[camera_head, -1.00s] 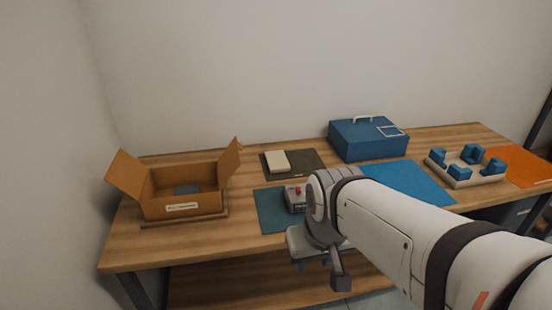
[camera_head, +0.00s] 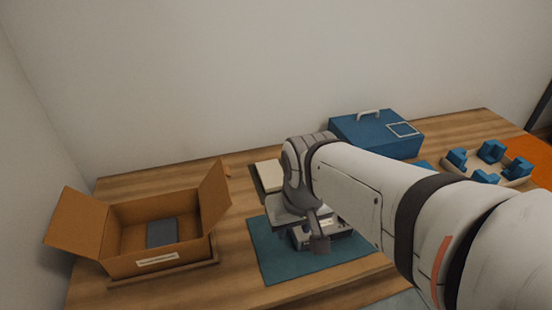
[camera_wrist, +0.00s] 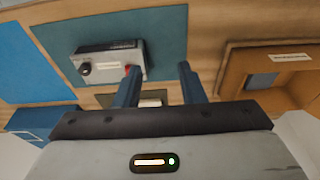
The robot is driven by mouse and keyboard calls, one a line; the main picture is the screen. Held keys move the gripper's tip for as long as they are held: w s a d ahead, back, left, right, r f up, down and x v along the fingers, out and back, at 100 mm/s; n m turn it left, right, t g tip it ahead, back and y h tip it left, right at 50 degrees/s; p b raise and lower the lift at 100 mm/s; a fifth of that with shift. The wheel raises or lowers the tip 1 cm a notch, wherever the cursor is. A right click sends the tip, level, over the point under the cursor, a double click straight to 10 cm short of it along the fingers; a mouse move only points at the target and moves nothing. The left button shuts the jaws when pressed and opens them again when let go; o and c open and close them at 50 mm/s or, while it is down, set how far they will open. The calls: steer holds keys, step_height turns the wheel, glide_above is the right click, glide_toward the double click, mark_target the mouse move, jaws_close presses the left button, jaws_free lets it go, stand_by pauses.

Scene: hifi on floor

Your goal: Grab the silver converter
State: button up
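The silver converter (camera_wrist: 112,58) is a small grey box with a black knob, a label and a red part. It lies on a teal mat (camera_wrist: 165,30) in the wrist view. In the head view the converter (camera_head: 333,238) shows only partly, behind and below my wrist. My gripper (camera_wrist: 160,76) has two blue fingers standing apart with nothing held between them. In the wrist view the left finger overlaps the converter's right end; I cannot tell whether they touch. My arm hides the fingertips in the head view.
An open cardboard box (camera_head: 118,216) with a dark grey item (camera_head: 162,232) inside stands at left. A cream block (camera_head: 269,176) lies behind my wrist. A blue toolbox (camera_head: 376,137) and a tray with blue blocks (camera_head: 517,181) are at right. Wooden tabletop (camera_head: 240,270) is bare between box and mat.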

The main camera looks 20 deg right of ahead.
mark_target(321, 223)
steer(key=shift+o, duration=0.2)
steer(key=shift+d, duration=0.15)
